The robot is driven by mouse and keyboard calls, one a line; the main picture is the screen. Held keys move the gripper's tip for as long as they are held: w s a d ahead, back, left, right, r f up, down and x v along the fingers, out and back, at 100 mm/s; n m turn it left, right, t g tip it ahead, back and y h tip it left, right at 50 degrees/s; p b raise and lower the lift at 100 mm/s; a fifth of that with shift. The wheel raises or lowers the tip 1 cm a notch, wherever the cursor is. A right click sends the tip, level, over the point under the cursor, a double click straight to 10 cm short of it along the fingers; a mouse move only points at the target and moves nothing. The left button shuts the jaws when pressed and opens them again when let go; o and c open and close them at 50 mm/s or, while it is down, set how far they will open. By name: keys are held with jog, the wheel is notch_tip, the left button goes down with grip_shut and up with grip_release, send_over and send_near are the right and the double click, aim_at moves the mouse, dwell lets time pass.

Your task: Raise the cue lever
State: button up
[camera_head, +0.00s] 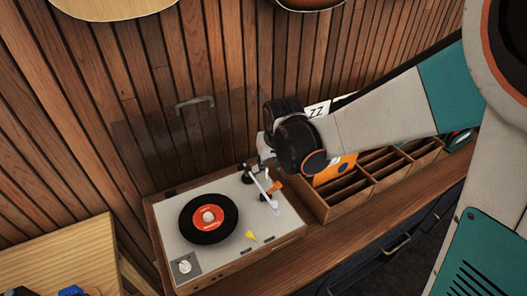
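A turntable (227,231) with a pale top and wooden sides stands on the wooden counter. A black record with a red label (208,217) lies on it. The white tonearm (262,191) is at the right of the deck, beside the record. A small orange part (275,186) shows by the tonearm; I cannot tell whether it is the cue lever. My gripper (264,164) reaches in from the right, just above the tonearm's rear end. My wrist hides part of it, so its opening and any contact are unclear.
A clear raised lid (190,103) stands behind the turntable against the slatted wall. A divided wooden crate (345,203) with record sleeves is close on the right. A yellow pick-like piece (251,235) lies on the deck's front. A light wooden surface (70,258) is at lower left.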

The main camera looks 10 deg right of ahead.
aim_at(266, 175)
jog(key=b+x, duration=0.2)
jog(key=x, duration=0.7)
jog(key=shift+d+b, duration=0.1)
jog(key=shift+b, duration=0.2)
jog(key=shift+r, duration=0.1)
jog(key=shift+c, duration=0.3)
grip_shut()
